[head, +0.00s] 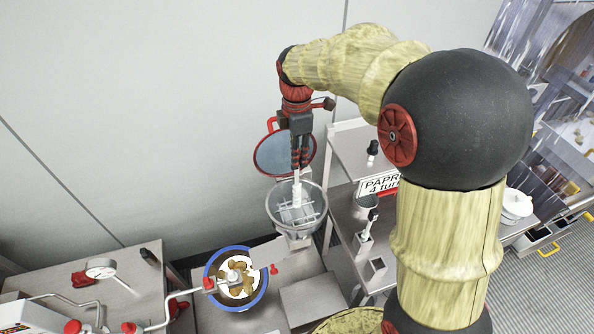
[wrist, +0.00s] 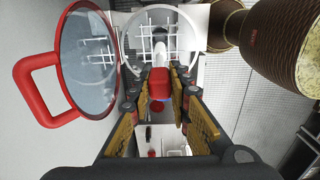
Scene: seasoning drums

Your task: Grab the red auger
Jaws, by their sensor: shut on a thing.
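The red auger shows a red top (wrist: 160,84) in the wrist view, with a white shaft running away from it. In the head view its white shaft (head: 297,194) stands upright, reaching down into a clear-walled bowl (head: 277,211) with a pale grid inside. My gripper (head: 299,160) comes down from above the bowl and is shut on the auger's red top; it also shows in the wrist view (wrist: 160,93). The fingers partly hide the auger in the head view. I cannot tell whether the auger's lower end touches the bowl.
A red-rimmed round lid (head: 273,155) stands open behind the bowl, close beside my gripper. A stepped metal stand (head: 354,187) with a paprika sign is at the right. A blue-rimmed drum (head: 210,268) with brown pieces and a crank is in front, left.

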